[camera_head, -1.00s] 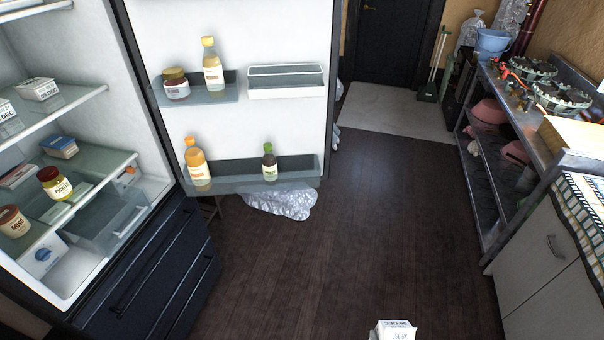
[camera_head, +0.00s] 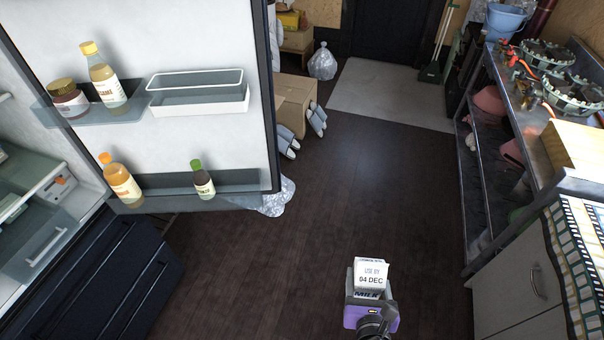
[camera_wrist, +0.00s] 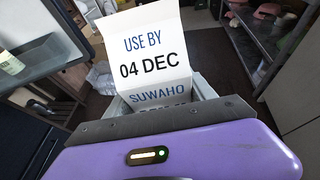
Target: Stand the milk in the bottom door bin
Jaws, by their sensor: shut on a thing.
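The milk (camera_head: 371,272) is a white carton marked "USE BY 04 DEC", roughly upright, at the bottom right of centre in the head view. My gripper (camera_head: 369,295) is shut on it and holds it in front of the dark floor, apart from the fridge door. The milk's printed top (camera_wrist: 150,58) fills the middle of the wrist view; its lower part is hidden by my purple gripper body. The bottom door bin (camera_head: 236,184) is a grey see-through trough low on the open door. It holds an orange bottle (camera_head: 123,186) at left and a dark green-capped bottle (camera_head: 203,182) near its middle.
Above it, a shelf bin (camera_head: 140,115) holds a jar and a yellow-capped bottle, beside an empty white bin (camera_head: 199,103). A metal workbench (camera_head: 497,150) and cabinet (camera_head: 520,285) line the right. A plastic bag (camera_head: 272,200) lies below the door. The middle floor is clear.

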